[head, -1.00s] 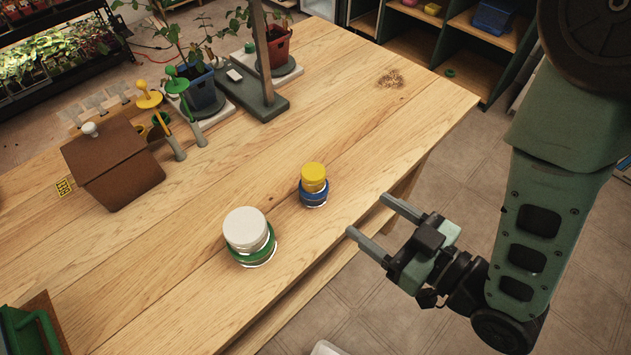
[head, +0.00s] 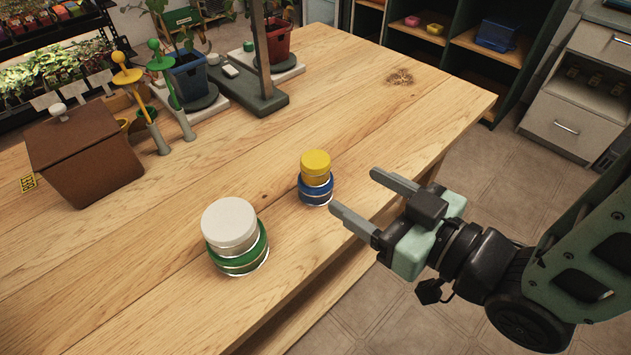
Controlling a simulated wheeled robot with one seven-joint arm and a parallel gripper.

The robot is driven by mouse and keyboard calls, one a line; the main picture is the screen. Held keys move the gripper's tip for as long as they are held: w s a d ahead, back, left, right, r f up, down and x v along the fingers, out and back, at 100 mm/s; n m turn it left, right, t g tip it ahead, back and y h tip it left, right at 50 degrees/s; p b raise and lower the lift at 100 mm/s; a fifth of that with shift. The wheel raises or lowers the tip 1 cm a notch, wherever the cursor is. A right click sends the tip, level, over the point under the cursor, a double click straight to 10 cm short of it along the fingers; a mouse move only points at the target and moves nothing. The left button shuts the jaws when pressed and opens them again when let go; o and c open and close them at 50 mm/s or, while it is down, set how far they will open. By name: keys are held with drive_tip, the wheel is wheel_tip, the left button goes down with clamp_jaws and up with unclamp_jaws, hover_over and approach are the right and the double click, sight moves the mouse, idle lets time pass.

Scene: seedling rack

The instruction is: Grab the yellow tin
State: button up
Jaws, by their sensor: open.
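In the head view, a small yellow tin (head: 315,166) sits on top of a blue tin (head: 316,188), upright on the wooden table near its front edge. My gripper (head: 352,192) is open and empty, just right of the two stacked tins, with its fingers pointing left toward them. The fingers look apart from the tins. A white tin (head: 229,224) stands on a wider green tin (head: 240,254) to the left and nearer to me.
A brown box with a sloped lid (head: 85,155) stands at the left, beside yellow and green upright tools (head: 160,72). Potted plants (head: 190,75) and a grey post on a base (head: 262,98) stand at the back.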

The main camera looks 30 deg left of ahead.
sight(326, 173)
drive_tip(key=b+x, duration=0.2)
drive_tip(key=b, duration=0.1)
drive_tip(key=shift+a+f, duration=0.1)
drive_tip(key=shift+f, duration=0.2)
drive_tip(key=shift+w+a+r, duration=0.15)
drive_tip(key=shift+a, duration=0.15)
drive_tip(key=shift+x, duration=3.6)
drive_tip(key=c, duration=1.1)
drive_tip(key=shift+o, duration=0.2)
